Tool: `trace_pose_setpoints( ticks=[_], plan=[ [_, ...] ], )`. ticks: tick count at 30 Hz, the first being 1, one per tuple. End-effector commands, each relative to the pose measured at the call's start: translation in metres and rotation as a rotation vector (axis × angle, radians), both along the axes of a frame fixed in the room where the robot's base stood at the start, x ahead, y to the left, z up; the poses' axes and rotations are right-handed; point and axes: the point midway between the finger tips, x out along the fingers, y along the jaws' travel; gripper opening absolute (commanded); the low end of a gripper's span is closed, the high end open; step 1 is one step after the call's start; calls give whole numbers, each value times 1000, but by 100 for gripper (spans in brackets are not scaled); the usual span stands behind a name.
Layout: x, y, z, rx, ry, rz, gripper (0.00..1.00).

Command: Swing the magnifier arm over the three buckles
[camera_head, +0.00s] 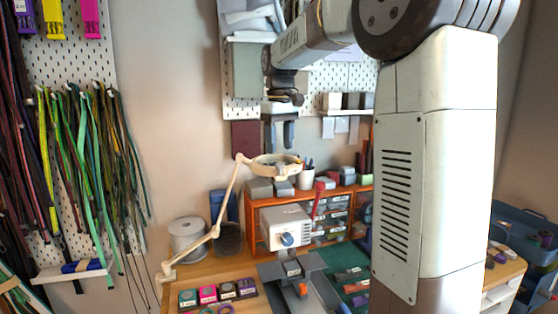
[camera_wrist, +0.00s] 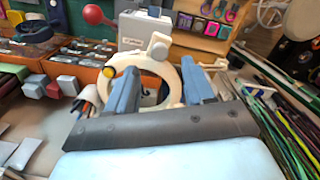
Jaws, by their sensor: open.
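The cream magnifier arm (camera_head: 230,195) rises from a clamp at the bench's left edge, and its ring head (camera_head: 277,160) hangs over the bench's back part. My gripper (camera_head: 280,147) points down just above the ring head, its two blue fingers apart. In the wrist view, my gripper (camera_wrist: 158,68) is open, with part of the ring (camera_wrist: 150,102) and its pale knob (camera_wrist: 158,46) between and beyond the fingers. I cannot tell whether they touch. Small buckle-like loops (camera_wrist: 215,8) lie beside coloured blocks at the wrist view's top; in the head view they are partly cut off.
A white boxy device (camera_head: 285,228) stands below the ring, before an orange drawer rack (camera_head: 258,205). A white spool (camera_head: 187,240) stands left. Coloured blocks (camera_head: 227,291) line the bench front, beside a grey fixture (camera_head: 310,270). Cords (camera_head: 85,150) hang on the left pegboard.

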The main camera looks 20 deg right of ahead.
Motion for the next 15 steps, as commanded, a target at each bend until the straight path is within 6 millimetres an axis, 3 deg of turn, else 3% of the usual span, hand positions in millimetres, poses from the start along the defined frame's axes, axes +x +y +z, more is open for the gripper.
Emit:
trace_pose_setpoints(
  ticks=[6, 15],
  plan=[
    [0, -1, -34, 0, 1, -2, 53],
    [0, -1, -53, -1, 0, -1, 53]
  ],
)
